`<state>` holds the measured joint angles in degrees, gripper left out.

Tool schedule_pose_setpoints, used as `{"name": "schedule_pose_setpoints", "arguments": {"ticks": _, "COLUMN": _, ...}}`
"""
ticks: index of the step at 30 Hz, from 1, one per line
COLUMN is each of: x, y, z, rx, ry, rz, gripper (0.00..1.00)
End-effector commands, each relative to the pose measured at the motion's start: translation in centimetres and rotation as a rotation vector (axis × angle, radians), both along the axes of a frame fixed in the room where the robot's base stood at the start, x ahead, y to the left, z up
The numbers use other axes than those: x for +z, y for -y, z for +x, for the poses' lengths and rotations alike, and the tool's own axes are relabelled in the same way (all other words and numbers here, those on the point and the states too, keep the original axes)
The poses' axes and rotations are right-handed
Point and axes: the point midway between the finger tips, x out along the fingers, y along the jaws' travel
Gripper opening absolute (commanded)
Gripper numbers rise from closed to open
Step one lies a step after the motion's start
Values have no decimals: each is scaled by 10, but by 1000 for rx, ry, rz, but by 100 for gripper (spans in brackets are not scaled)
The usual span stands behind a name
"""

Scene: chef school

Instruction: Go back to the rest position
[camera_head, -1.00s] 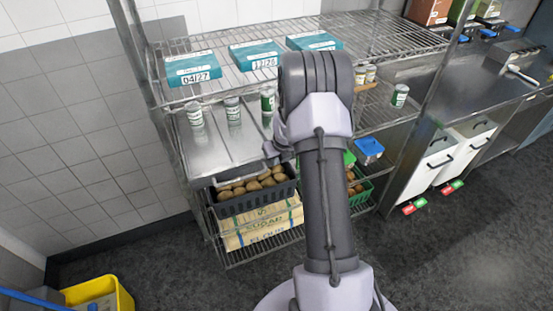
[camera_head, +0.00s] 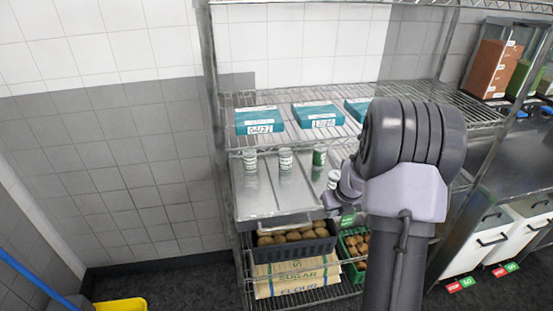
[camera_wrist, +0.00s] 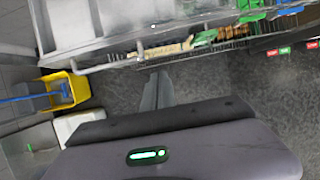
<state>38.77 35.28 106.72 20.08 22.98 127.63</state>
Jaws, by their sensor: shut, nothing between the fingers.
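My gripper (camera_wrist: 158,80) shows in the wrist view with its two grey fingers together and nothing between them. Beyond the fingers are the dark floor and the lower edge of the shelf rack. In the head view my raised arm stands in front of the right part of the rack. A small part of my wrist shows left of the arm's thick joint, and the fingers cannot be made out there.
The wire rack (camera_head: 226,170) holds teal boxes (camera_head: 260,120), cans (camera_head: 286,162), a black crate (camera_head: 291,244) of brown produce, a green crate (camera_head: 354,255) and sacks (camera_head: 297,281). A yellow bucket (camera_wrist: 68,90) stands at left. White cabinets (camera_head: 486,240) are at right. Dark floor is free.

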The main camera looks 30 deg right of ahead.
Motion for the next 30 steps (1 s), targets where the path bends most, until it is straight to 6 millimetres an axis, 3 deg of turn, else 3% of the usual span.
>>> {"name": "schedule_pose_setpoints", "arguments": {"ticks": 2, "x": 9, "y": -14, "z": 4, "rx": 90, "ry": 4, "rz": -28, "gripper": 0}}
{"name": "schedule_pose_setpoints", "arguments": {"ticks": 4, "x": 32, "y": -51, "z": 8, "rx": 323, "ry": 10, "rz": -105, "gripper": 0}}
{"name": "schedule_pose_setpoints", "arguments": {"ticks": 5, "x": 45, "y": -74, "z": 7, "rx": 466, "ry": 14, "rz": -154, "gripper": 0}}
{"name": "schedule_pose_setpoints", "arguments": {"ticks": 7, "x": 75, "y": -140, "z": -7, "rx": 870, "ry": 25, "rz": -301, "gripper": 0}}
{"name": "schedule_pose_setpoints", "arguments": {"ticks": 9, "x": 95, "y": -205, "z": -39, "rx": 1300, "ry": 40, "rz": -473, "gripper": 0}}
{"name": "schedule_pose_setpoints", "arguments": {"ticks": 12, "x": 105, "y": -278, "z": -101, "rx": 1864, "ry": 70, "rz": -738, "gripper": 0}}
{"name": "schedule_pose_setpoints", "arguments": {"ticks": 15, "x": 96, "y": -320, "z": -158, "rx": 2295, "ry": 96, "rz": -979, "gripper": 0}}
{"name": "schedule_pose_setpoints", "arguments": {"ticks": 18, "x": 86, "y": -339, "z": -195, "rx": 2561, "ry": 112, "rz": -1153, "gripper": 0}}
{"name": "schedule_pose_setpoints", "arguments": {"ticks": 21, "x": 81, "y": -345, "z": -211, "rx": 2680, "ry": 118, "rz": -1237, "gripper": 0}}
{"name": "schedule_pose_setpoints", "arguments": {"ticks": 30, "x": 81, "y": -346, "z": -213, "rx": 2697, "ry": 118, "rz": -1247, "gripper": 0}}
